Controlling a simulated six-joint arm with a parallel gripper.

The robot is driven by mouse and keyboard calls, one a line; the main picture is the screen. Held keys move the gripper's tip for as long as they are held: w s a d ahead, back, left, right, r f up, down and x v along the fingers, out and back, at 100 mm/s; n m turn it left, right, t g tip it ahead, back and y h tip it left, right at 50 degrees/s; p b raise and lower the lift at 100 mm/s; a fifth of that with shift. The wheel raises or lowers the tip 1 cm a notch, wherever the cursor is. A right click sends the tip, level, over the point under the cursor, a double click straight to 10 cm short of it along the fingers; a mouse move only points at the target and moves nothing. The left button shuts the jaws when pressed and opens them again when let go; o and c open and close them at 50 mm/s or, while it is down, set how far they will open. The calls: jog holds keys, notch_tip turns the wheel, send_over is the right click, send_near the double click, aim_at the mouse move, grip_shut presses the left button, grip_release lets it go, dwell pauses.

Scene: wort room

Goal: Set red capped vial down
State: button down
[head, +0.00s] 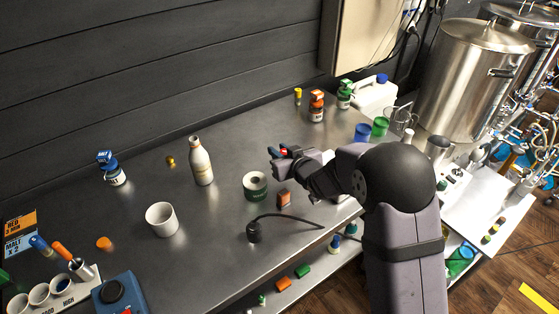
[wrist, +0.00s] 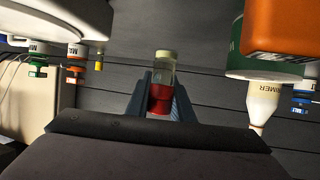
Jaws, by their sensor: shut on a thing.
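My gripper (head: 279,153) is shut on the red capped vial and holds it over the right part of the steel bench (head: 225,230). In the wrist view the vial (wrist: 162,75) sits between the two blue-grey fingers (wrist: 160,95). It has a pale end, a clear grey section and a red part at the fingers. In the head view only a small red bit (head: 284,151) of it shows at the fingertips; the rest is hidden. I cannot tell how far it is from the bench top.
A black stand with a cable (head: 254,232) is nearer. Orange (head: 317,109) and green (head: 345,97) capped jars stand behind.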

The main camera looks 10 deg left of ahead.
jog(key=shift+f, duration=1.95)
jog(key=shift+f, duration=0.2)
jog(key=c, duration=1.5)
grip_release()
jog(key=shift+c, duration=0.2)
jog(key=shift+r, duration=0.1)
jog(key=shift+r+p, duration=0.15)
jog(key=shift+p, duration=0.15)
jog(key=b+v, duration=0.2)
jog(key=v, duration=1)
